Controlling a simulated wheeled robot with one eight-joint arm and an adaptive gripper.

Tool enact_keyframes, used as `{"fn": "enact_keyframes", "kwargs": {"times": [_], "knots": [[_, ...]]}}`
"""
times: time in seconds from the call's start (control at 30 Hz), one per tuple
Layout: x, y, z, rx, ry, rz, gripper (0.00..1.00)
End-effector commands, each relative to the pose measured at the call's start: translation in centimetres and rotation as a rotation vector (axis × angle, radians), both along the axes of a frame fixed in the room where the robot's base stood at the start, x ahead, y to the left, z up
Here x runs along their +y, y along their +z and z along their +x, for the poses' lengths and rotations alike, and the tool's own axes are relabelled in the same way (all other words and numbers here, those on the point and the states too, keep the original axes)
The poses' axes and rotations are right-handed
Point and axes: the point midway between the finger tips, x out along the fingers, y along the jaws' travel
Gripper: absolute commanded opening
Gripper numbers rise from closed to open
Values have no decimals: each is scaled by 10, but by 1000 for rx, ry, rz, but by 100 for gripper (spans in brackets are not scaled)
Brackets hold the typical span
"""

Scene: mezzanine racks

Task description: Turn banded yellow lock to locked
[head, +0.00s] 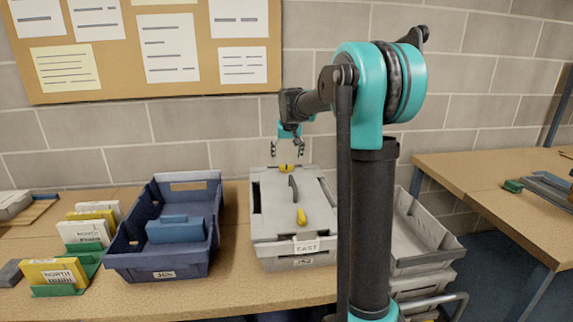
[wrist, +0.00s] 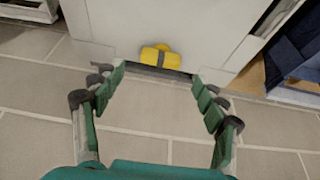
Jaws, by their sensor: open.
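A grey lidded box (head: 272,222) labelled EAST stands on the table. A yellow lock (head: 286,168) is at the far edge of its lid, and a second yellow piece (head: 301,217) is near the front edge. I cannot clearly make out a band on either. My gripper (head: 287,151) points down above the far edge, close to the far lock. In the wrist view my gripper (wrist: 157,76) is open and empty. A yellow lock (wrist: 160,58) shows just beyond and between the fingertips, apart from them. Its exact turn is unclear.
A dark handle (head: 293,188) rises from the lid's middle. A blue bin (head: 163,258) stands left of the box, and a grey open tray (head: 425,245) is to the right. The brick wall (head: 240,125) is close behind my gripper. Labelled cards (head: 85,233) stand at far left.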

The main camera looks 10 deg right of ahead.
Motion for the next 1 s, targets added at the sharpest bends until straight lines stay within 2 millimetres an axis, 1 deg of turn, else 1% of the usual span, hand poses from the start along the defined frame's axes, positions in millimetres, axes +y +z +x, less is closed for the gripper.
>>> {"fn": "enact_keyframes", "kwargs": {"times": [0.03,0.1,0.3,0.43,0.7,1.0], "knots": [[0,-9,4,0,0,0,72],[0,-20,8,0,0,0,72],[0,-40,17,0,0,0,72],[0,-45,19,0,0,0,72],[0,-46,19,0,0,0,72],[0,-46,19,0,0,0,35]]}}
